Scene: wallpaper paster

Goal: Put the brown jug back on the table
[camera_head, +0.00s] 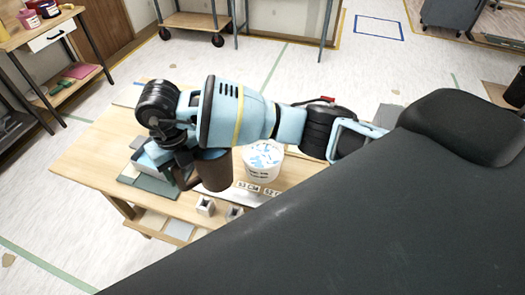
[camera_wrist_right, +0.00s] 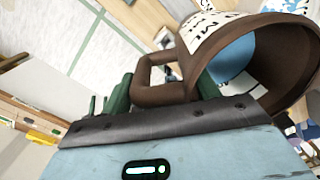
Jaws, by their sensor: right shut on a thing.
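The brown jug (camera_head: 214,172) shows in the head view beneath my right wrist, over the middle of the wooden table (camera_head: 90,158). My right arm partly covers it. In the right wrist view the jug (camera_wrist_right: 196,62) shows its open mouth to the right and its handle to the left. My right gripper (camera_wrist_right: 160,92) is shut on the jug's handle, with green fingers beside it. It is partly visible in the head view (camera_head: 180,168). I cannot tell whether the jug's base touches the table. My left gripper is not in view.
A white bucket (camera_head: 264,172) with blue and white contents stands close right of the jug. Small metal blocks (camera_head: 205,206) and a marked strip (camera_head: 250,188) lie in front. Green-grey sheets (camera_head: 150,182) lie left. The table's left end is clear.

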